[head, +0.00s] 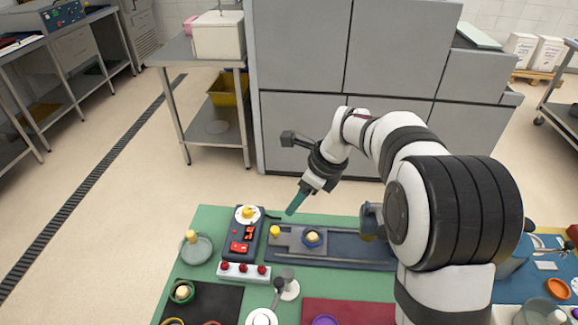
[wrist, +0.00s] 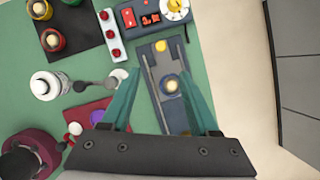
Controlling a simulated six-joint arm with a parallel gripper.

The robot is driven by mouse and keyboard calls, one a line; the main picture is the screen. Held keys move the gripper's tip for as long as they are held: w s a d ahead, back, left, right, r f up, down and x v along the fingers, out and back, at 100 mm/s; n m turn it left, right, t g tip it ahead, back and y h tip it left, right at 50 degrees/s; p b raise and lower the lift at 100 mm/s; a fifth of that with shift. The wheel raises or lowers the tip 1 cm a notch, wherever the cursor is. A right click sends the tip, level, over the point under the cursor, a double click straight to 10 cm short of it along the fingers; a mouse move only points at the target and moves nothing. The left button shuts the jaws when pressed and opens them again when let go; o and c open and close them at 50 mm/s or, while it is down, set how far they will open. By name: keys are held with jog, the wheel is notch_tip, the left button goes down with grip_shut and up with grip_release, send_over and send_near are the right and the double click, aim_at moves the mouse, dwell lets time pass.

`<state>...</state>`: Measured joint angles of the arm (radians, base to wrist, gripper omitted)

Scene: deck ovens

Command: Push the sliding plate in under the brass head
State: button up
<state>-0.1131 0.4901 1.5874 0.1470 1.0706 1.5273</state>
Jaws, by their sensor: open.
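The sliding plate (head: 291,241) is grey, with a yellow knob (head: 275,232) at its left end. It lies on a dark blue rail base (head: 345,257). A blue ring with a beige piece (head: 312,238) sits on the plate. The brass head (head: 369,222) stands at the right of the base, partly hidden by my arm; the plate's visible part is left of it. My gripper (head: 293,208) is above the plate's far side, teal fingers pointing down. In the wrist view, my gripper (wrist: 159,76) is open and empty, with the plate (wrist: 158,60) between and beyond the fingers.
A dark device with red displays and a white dial (head: 243,232) stands left of the base. A white strip with red buttons (head: 244,270), a glass bowl (head: 196,248) and a dark mat (head: 203,303) lie nearby. The green tabletop is narrowly clear around the base.

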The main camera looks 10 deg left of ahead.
aim_at(275, 229)
jog(key=x, duration=1.6)
jog(key=shift+w+r, duration=0.1)
jog(key=shift+w, duration=0.1)
grip_shut()
dwell(0.5)
